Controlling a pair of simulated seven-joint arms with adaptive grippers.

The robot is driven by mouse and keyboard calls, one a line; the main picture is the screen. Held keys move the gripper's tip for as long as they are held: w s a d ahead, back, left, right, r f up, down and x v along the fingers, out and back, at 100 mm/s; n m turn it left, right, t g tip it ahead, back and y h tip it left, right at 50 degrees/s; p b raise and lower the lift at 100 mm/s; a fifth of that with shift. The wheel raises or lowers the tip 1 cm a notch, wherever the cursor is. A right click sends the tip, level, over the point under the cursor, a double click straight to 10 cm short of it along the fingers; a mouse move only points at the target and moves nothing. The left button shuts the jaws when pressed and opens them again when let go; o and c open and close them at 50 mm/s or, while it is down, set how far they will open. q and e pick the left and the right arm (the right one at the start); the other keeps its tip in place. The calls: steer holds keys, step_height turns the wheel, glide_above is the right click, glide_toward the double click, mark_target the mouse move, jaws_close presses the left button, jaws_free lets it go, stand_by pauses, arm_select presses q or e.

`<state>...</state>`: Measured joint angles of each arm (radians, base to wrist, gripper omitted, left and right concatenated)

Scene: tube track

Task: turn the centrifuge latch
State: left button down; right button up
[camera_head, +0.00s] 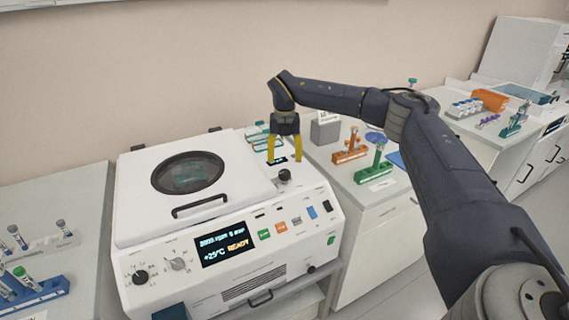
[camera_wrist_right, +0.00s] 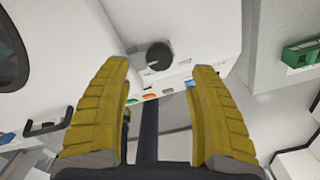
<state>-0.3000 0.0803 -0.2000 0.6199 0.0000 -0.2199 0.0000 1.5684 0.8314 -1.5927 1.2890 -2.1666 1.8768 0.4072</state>
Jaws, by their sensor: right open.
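The white centrifuge (camera_head: 265,215) stands on the bench with its lid (camera_head: 135,190) down. The lid has a round dark window and a black handle. The latch (camera_head: 285,176) is a black knob on the top deck, right of the lid. It also shows in the right wrist view (camera_wrist_right: 158,56), between and beyond the fingertips. My right gripper (camera_head: 285,158) is open and empty, with its yellow fingers pointing down above the latch. I cannot tell whether they touch it. My left gripper is not in view.
Orange (camera_head: 350,155) and green (camera_head: 374,173) tube racks stand on the right bench. A blue tube rack (camera_head: 35,291) stands at the left. My right arm crosses over the right bench.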

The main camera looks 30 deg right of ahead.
steer(key=shift+r, duration=0.55)
